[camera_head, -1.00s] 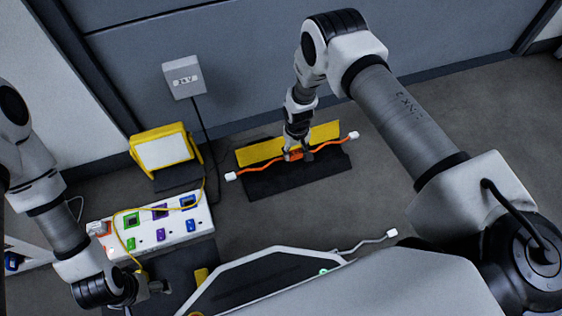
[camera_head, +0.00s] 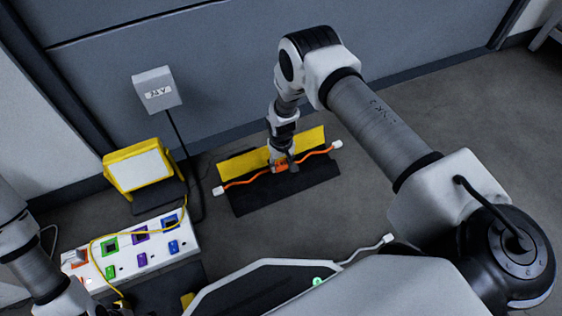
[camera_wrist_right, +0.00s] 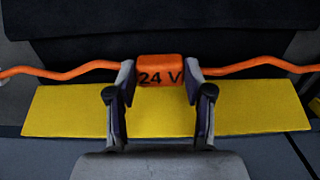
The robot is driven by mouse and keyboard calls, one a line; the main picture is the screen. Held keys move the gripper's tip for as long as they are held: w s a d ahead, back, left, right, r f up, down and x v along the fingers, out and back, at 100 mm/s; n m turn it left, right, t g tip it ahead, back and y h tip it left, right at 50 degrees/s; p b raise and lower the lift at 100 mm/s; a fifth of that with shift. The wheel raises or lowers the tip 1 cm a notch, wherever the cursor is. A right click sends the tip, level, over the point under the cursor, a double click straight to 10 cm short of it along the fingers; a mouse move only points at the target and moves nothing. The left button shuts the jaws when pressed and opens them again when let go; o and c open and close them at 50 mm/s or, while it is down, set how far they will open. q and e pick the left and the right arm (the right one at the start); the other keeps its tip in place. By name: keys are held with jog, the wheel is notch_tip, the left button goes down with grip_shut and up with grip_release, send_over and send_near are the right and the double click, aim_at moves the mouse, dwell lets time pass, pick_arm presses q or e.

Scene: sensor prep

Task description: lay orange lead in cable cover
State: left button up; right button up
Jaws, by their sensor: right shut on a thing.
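The orange lead (camera_head: 314,153) has white plugs at its two ends and an orange block (camera_wrist_right: 160,70) marked 24 V at its middle. My right gripper (camera_head: 283,167) is shut on this block, with one finger on each side of it in the right wrist view (camera_wrist_right: 160,88). The lead runs lengthwise over the cable cover, which has a black part (camera_head: 270,198) and a yellow strip (camera_head: 311,138). Both plugs reach past the cover's ends. I cannot tell whether the lead touches the cover.
A white panel (camera_head: 160,248) with several coloured sockets and a yellow-framed lamp (camera_head: 138,170) stand at the left. A grey box (camera_head: 157,90) is on the wall, its black cable hanging down. A grey lead (camera_head: 366,249) lies near my base. Floor right of the cover is clear.

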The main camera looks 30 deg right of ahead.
aim_at(281, 170)
dwell(0.3)
jog(key=shift+f+b, duration=1.75)
jog(key=shift+f, duration=0.6)
dwell(0.4)
jog(key=o, duration=1.3)
